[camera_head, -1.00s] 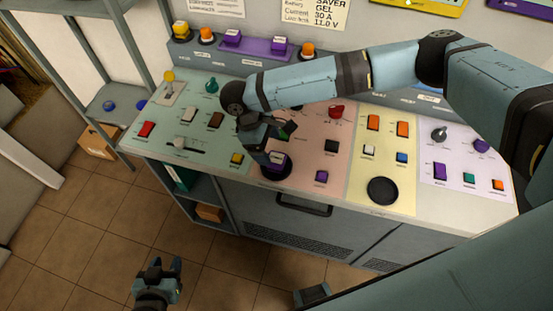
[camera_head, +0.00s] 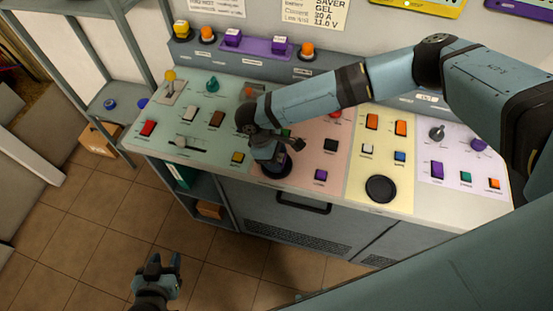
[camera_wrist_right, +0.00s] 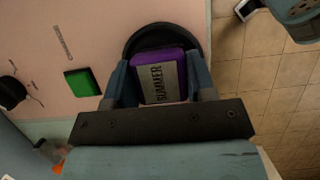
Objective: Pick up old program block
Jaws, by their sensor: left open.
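The program block (camera_wrist_right: 162,76) is purple with a grey "SUMMER" label. In the right wrist view it sits over a round black socket (camera_wrist_right: 136,40) on the pink panel. The fingers of my right gripper (camera_wrist_right: 160,84) stand on either side of it, close to its sides; I cannot tell whether they press on it. In the head view my right gripper (camera_head: 270,160) is low over the same socket (camera_head: 272,171) and hides the block. My left gripper (camera_head: 164,264) is open and empty, over the floor in front of the console.
The console carries coloured panels with several buttons, switches and a lever; an empty-looking round black socket (camera_head: 381,188) is on the yellow panel. A back ledge (camera_head: 270,64) holds purple and yellow blocks and orange buttons. A grey shelf rack (camera_head: 122,100) stands left. The floor in front is clear.

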